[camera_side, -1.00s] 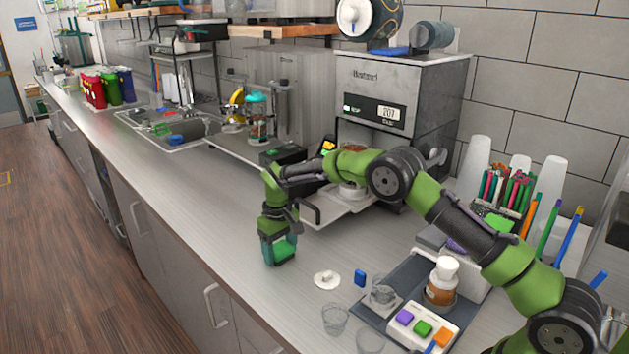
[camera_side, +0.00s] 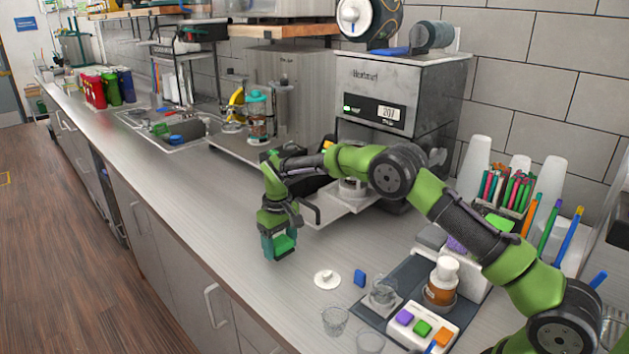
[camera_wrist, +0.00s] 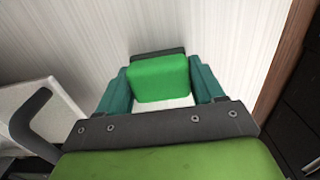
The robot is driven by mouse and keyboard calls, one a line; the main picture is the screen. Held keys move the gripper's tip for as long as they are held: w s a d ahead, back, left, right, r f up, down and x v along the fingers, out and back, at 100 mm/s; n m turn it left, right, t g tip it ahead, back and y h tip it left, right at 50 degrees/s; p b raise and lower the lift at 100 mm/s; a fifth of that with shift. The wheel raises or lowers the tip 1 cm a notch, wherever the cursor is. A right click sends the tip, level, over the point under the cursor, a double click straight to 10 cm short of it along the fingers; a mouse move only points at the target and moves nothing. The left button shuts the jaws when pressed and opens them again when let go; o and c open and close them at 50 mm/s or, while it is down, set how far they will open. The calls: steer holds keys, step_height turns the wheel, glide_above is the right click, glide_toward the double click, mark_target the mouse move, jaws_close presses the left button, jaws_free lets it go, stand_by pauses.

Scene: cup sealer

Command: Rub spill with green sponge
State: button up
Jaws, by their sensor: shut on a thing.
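The green sponge (camera_wrist: 160,78) is between the two teal fingers of my gripper (camera_wrist: 161,88) in the wrist view. The gripper is shut on it. In the side view my gripper (camera_side: 280,246) points down, low over the counter near its front edge. Its fingers mostly hide the sponge there, and I cannot tell whether the sponge touches the counter. I cannot make out a distinct spill in either view. The counter around the gripper looks plain light grey.
Clear cups (camera_side: 335,320) stand nearer the front. The sealer machine (camera_side: 395,120) stands behind. The counter (camera_side: 190,205) to the left is bare.

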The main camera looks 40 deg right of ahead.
steer(key=shift+r, duration=3.2)
steer(key=shift+a, duration=0.1)
